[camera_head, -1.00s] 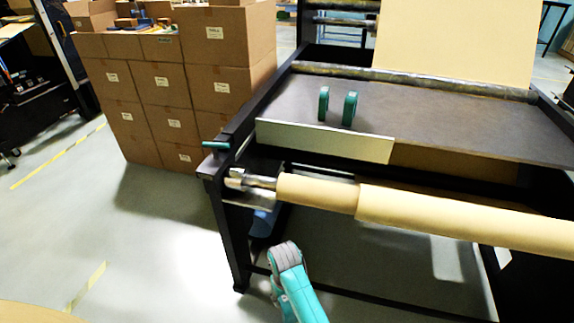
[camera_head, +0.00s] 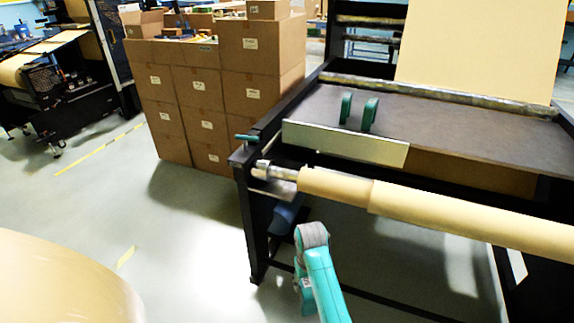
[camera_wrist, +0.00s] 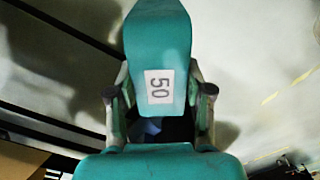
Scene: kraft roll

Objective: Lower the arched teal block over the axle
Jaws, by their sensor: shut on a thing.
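The arched teal block (camera_wrist: 158,45) fills the upper middle of the wrist view and carries a white label reading 50. My gripper (camera_wrist: 160,105) is shut on it, with one finger on each side. The block's underside and arch are hidden. The axle (camera_head: 277,172) is a bare metal end showing at the left of a kraft roll (camera_head: 460,215) in the head view. In that view my teal arm stands in front of and below the axle; the gripper and block cannot be made out there. The block is not seen over the axle.
Two teal upright pieces (camera_head: 370,115) stand on the machine's grey table (camera_head: 450,118), behind a pale metal plate (camera_head: 345,143). Stacked cardboard boxes (camera_head: 205,95) stand at the left of the black frame. A large tan rounded thing (camera_head: 60,285) is at lower left. Open floor lies between.

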